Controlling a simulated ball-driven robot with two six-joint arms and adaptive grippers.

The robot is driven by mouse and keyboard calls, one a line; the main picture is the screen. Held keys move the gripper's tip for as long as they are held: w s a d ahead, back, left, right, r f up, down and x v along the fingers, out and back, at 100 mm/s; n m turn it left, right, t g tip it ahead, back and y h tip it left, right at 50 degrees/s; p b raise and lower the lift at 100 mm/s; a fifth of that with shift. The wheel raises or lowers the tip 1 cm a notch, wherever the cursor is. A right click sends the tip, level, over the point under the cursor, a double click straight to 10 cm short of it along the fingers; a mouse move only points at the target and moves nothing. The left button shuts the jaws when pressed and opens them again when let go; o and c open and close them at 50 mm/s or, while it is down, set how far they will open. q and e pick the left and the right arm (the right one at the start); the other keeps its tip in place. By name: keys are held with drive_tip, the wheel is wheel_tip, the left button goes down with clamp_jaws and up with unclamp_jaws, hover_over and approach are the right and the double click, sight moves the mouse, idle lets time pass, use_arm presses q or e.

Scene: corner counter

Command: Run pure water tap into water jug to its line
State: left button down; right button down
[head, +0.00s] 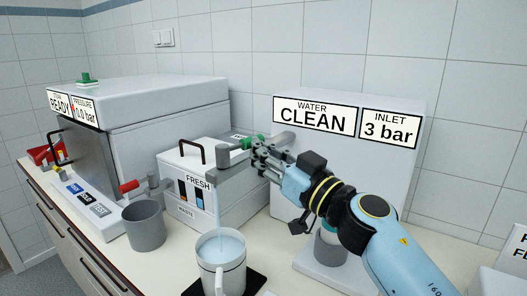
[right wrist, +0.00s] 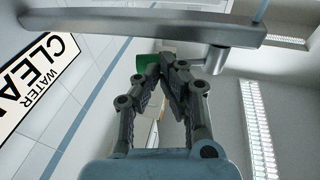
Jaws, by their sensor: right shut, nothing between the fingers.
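The white water jug (head: 222,280) stands upright on a black pad (head: 254,284) at the bottom of the head view. A thin pale stream (head: 218,218) falls from the grey tap spout (head: 230,171) into it, and light blue water (head: 222,247) shows inside, below the rim. A line on the jug is too small to read against the water level. The green tap lever (head: 250,142) is beside the tips of my right gripper (head: 262,158). In the right wrist view my right gripper (right wrist: 163,64) is shut and empty, its tips close to the green lever (right wrist: 146,74); contact is unclear.
The water unit (head: 345,165) with CLEAN and 3 bar signs stands behind my right arm. A white box marked FRESH (head: 196,205), a grey pot (head: 144,228) and a large steriliser-like machine (head: 150,115) stand to the left. A red-handled tap (head: 130,186) is above the pot.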

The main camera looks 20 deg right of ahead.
drive_tip(key=w+n+g+y+p, duration=0.1)
drive_tip(key=y, duration=0.1)
drive_tip(key=w+n+g+y+p, duration=0.1)
drive_tip(key=n+g+y, duration=0.1)
drive_tip(key=shift+y, duration=0.4)
